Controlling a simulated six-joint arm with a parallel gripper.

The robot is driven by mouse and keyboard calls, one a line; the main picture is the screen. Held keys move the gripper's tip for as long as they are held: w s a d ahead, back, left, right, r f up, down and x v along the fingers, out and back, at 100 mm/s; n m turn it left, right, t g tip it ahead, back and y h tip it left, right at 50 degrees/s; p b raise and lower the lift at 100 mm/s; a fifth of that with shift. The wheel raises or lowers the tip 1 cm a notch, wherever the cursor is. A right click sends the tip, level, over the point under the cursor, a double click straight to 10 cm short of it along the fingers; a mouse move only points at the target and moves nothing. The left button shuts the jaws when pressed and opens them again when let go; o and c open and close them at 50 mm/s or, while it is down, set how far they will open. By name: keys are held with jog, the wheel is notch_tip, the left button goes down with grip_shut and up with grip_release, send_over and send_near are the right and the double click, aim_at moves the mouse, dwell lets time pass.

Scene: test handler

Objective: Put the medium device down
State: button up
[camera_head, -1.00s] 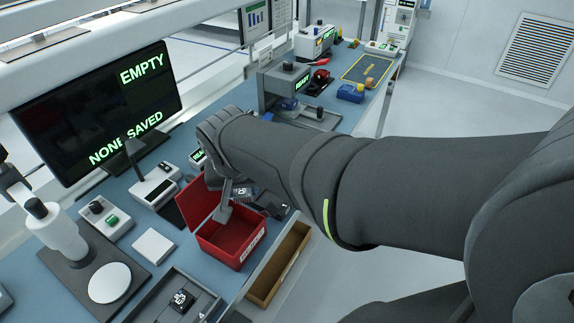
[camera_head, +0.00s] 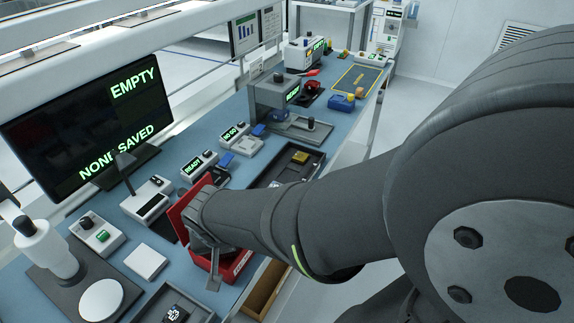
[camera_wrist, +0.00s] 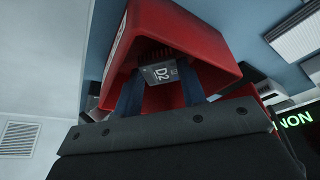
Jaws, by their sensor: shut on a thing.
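My gripper (camera_wrist: 160,88) is shut on a small grey device marked D2 (camera_wrist: 160,72), with one dark finger on each side of it. In the wrist view the device is framed by the walls of a red box (camera_wrist: 205,45). In the head view my wrist is right over the red box (camera_head: 240,266), whose red lid (camera_head: 178,215) stands open. One of my fingers shows at the box's near left; the held device is hidden there. Another small device (camera_head: 174,314) lies in a dark tray at the bottom edge. I cannot tell from its look which device is medium.
A monitor (camera_head: 90,115) reading EMPTY and NONE SAVED stands at the left. A white block (camera_head: 145,262) lies left of the red box. A brown open bin (camera_head: 262,292) is at its right. A dark tray (camera_head: 262,170) with a yellow piece lies beyond my arm.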

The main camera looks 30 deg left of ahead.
jog(key=shift+f, duration=0.6)
jog(key=shift+f, duration=0.15)
jog(key=o, duration=0.7)
jog(key=v, duration=1.2)
jog(key=shift+r, duration=0.2)
jog(key=shift+f, duration=0.1)
